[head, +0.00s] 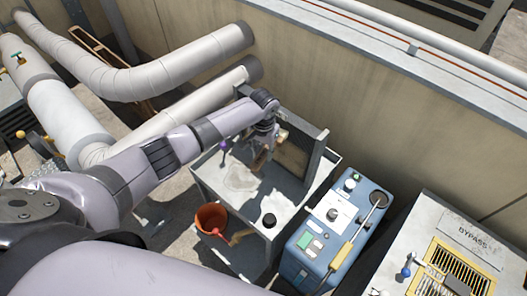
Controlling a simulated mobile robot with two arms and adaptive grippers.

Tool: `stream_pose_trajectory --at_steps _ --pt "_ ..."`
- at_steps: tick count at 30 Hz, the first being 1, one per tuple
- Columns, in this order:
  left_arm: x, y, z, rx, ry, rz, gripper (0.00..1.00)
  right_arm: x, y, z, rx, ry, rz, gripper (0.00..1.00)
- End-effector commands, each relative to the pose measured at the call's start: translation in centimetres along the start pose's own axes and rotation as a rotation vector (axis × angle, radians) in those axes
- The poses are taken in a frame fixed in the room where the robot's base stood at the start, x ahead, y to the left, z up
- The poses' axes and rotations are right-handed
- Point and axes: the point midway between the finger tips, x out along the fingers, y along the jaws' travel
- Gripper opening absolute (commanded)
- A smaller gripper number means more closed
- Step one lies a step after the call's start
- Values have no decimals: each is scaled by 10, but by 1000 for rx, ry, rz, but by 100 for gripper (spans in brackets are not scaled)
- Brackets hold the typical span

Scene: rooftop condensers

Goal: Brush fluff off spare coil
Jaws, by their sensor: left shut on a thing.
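The spare coil (291,156), a tan panel in a grey frame, stands upright on a grey-topped cart (212,173) by the wall. My left gripper (267,134) is above the cart, just left of the coil. It is shut on a brownish brush-like thing (261,158) that hangs down beside the coil's face. I cannot tell whether it touches the coil. The gripper's fingers are small and partly hidden. A pale patch (240,177), perhaps fluff, lies on the cart top. My right gripper is not in view.
An orange-red bucket (211,219) is at the cart's front left corner. A dark round knob or cap (268,220) sits near the front. A blue machine (322,240) stands close to the right, then a grey bypass unit (458,242). Thick pipes (150,78) run behind my arm.

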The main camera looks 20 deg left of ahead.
Motion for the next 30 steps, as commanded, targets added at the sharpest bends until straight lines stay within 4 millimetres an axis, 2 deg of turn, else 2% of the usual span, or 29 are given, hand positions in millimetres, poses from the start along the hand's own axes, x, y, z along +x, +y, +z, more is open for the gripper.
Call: stream_pose_trajectory --at_steps 6,11,30 --pt "-14 0 -1 1 2 0 0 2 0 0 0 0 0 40" --pt "-15 -1 1 1 2 0 0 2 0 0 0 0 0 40" --pt "-15 -8 38 0 1 0 0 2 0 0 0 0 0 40"
